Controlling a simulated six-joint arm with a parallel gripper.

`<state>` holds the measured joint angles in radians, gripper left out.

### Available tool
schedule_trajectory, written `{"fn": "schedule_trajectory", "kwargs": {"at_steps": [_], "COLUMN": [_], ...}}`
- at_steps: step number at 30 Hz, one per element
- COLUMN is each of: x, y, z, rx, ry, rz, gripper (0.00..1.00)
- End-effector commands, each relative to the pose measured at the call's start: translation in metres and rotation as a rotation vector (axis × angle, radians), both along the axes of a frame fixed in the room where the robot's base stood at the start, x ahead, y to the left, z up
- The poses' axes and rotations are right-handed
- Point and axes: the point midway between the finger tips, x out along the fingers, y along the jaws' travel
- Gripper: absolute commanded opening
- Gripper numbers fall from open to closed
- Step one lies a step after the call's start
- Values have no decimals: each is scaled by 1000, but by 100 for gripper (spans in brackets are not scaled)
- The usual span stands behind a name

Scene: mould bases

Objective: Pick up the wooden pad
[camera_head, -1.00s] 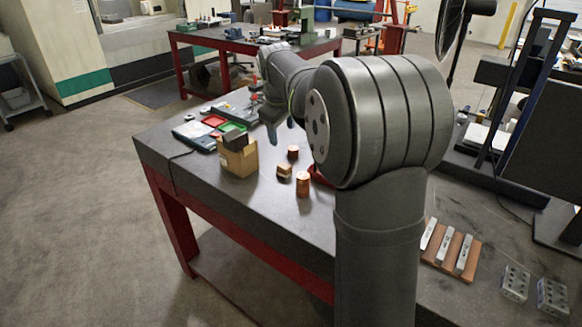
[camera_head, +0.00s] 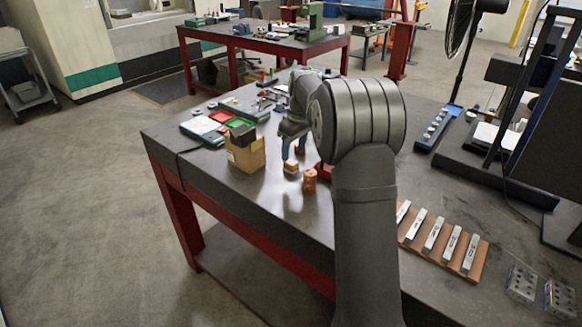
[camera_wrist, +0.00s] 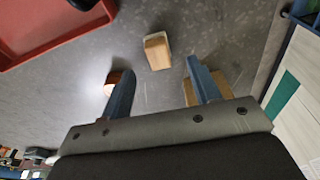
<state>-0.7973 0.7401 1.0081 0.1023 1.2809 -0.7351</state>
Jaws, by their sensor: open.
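In the head view my gripper (camera_head: 293,150) hangs close above and behind the pad. I cannot tell the exact gap between the fingertips and the pad.
A red tray (camera_wrist: 40,28) shows in the wrist view. Bare table (camera_head: 275,205) lies in front.

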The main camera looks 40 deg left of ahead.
Motion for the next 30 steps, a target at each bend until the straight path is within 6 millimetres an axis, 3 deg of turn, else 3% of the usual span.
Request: {"fn": "schedule_trajectory", "kwargs": {"at_steps": [10,18,25,30], "x": [1,4,4,4], "y": [5,14,15,15], "z": [-24,-61,-63,-63], "rx": [-2,-1,0,0], "ry": [1,1,0,0], "rz": [0,0,0,0], "gripper": [56,56,56,25]}}
